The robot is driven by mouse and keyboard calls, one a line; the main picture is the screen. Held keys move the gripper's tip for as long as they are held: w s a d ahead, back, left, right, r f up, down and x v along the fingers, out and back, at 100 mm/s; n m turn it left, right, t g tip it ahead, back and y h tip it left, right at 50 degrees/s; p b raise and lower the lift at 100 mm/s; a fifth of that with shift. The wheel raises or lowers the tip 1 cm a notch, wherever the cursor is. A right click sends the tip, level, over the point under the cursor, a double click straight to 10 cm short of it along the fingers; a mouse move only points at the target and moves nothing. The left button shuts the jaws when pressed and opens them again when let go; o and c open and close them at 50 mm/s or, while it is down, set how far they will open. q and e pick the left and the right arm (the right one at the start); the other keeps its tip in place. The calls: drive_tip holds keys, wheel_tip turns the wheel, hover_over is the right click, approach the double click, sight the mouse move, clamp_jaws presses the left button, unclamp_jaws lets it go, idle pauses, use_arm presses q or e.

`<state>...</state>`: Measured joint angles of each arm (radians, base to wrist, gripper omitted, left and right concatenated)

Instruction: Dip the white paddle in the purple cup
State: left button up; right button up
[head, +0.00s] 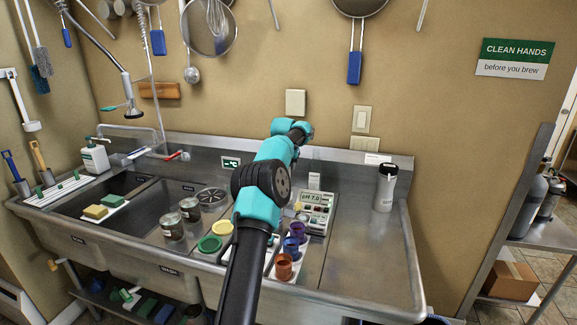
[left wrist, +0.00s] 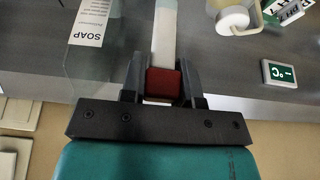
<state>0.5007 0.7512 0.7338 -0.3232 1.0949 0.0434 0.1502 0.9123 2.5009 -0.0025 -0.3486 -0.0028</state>
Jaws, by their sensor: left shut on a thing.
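My left gripper (left wrist: 163,88) is shut on a red grip block in the left wrist view. A pale white strip, which looks like the white paddle (left wrist: 165,38), runs away from that block. In the head view my left arm reaches up over the sink front, and its fingers and the paddle are hidden behind it. The purple cup (head: 297,229) stands on the counter just right of the arm, behind a blue cup (head: 291,246) and an orange cup (head: 284,266). My right gripper is not in view.
A pH meter (head: 317,208) stands beside the cups. Yellow (head: 222,228) and green (head: 209,244) lids and metal cans (head: 172,226) lie left of the arm. A white bottle (head: 386,188) stands at right. The steel counter (head: 370,250) at right is mostly clear.

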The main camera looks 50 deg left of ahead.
use_arm(q)
drive_tip(key=w+d+r+m+h, duration=0.15)
drive_tip(key=w+d, duration=0.35)
drive_tip(key=d, duration=1.2)
drive_tip(key=w+d+m, duration=0.3)
drive_tip(key=w+d, duration=0.1)
drive_tip(key=d, duration=1.3)
drive_tip(key=w+d+m+h, duration=0.15)
drive_tip(key=w+d, duration=0.35)
drive_tip(key=d, duration=1.2)
drive_tip(key=s+d+m+h, duration=0.15)
drive_tip(key=s+d, duration=0.35)
drive_tip(key=d, duration=0.7)
drive_tip(key=s+d+r+m, duration=0.1)
drive_tip(key=s+d+m, duration=0.25)
drive_tip(key=d, duration=0.75)
drive_tip(key=s+d+m, duration=0.1)
drive_tip(key=s+d, duration=0.4)
drive_tip(key=d, duration=0.7)
drive_tip(key=s+d+m, duration=0.2)
drive_tip(key=s+d, duration=0.8)
drive_tip(key=shift+s+d+f+g+h, duration=0.15)
drive_tip(key=shift+s+d+g+h, duration=0.15)
drive_tip(key=shift+d+h, duration=0.1)
drive_tip(key=shift+a, duration=0.1)
